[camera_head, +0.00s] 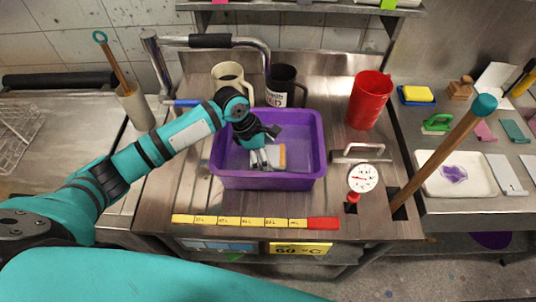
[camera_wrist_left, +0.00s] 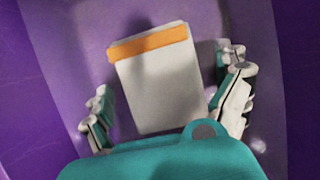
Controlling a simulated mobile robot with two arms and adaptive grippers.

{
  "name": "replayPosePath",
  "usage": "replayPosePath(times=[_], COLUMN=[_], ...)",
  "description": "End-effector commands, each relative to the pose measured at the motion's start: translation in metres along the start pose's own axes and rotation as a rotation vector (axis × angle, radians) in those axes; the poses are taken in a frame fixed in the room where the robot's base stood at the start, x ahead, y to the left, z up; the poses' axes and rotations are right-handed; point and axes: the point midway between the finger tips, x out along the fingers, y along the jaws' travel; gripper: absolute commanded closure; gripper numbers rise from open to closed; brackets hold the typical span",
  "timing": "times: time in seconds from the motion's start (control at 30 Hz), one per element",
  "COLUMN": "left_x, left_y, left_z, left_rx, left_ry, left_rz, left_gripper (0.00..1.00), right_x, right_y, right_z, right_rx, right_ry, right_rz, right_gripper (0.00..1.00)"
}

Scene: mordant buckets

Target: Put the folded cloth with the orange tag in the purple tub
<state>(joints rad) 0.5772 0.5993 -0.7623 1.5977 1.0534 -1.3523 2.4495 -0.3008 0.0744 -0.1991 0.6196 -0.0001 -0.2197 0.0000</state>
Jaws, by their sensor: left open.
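The folded cloth (camera_head: 268,158) is pale grey-white with an orange tag along one edge. It lies flat inside the purple tub (camera_head: 230,181), and in the left wrist view the cloth (camera_wrist_left: 155,85) sits on the purple floor of the tub (camera_wrist_left: 75,20). My left gripper (camera_head: 262,163) reaches down into the tub over the cloth. In the left wrist view its fingers (camera_wrist_left: 168,104) are spread apart, one on each side of the cloth, with gaps showing. My right gripper is not in view.
A cream mug (camera_head: 228,76) and a dark mug (camera_head: 284,88) stand behind the tub. A red jug (camera_head: 368,100) stands to its right, with a dial gauge (camera_head: 362,178) in front. A long wooden-handled tool (camera_head: 445,150) leans at the right. Yellow marked strips line the front edge.

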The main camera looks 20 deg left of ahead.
Motion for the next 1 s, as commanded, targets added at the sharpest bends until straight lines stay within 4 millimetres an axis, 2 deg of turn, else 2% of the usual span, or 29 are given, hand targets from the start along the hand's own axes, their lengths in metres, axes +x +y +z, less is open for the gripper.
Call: replayPosePath(times=[0.13,0.27,0.5,0.7,0.83,1.0], left_x=[-0.004,-0.021,-0.073,-0.107,-0.118,-0.122], left_y=[0.001,0.001,0.001,0.001,0.0,0.0], left_z=[0.001,0.0,0.001,0.001,0.001,0.001], left_rx=[-0.001,0.0,0.001,0.0,0.0,0.0], left_ry=[0.0,-0.001,-0.001,-0.001,0.0,0.0], left_rz=[0.001,0.003,0.005,0.003,0.0,0.0], left_gripper=[0.0,0.0,0.0,0.0,0.0,0.0], right_x=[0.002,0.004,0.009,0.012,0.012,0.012], right_y=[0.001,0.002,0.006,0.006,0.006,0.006], right_z=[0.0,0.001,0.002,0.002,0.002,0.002], right_rx=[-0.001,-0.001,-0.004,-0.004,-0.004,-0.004], right_ry=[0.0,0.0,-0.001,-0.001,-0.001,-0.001], right_rz=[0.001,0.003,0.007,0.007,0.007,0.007], right_gripper=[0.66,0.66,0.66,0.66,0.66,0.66])
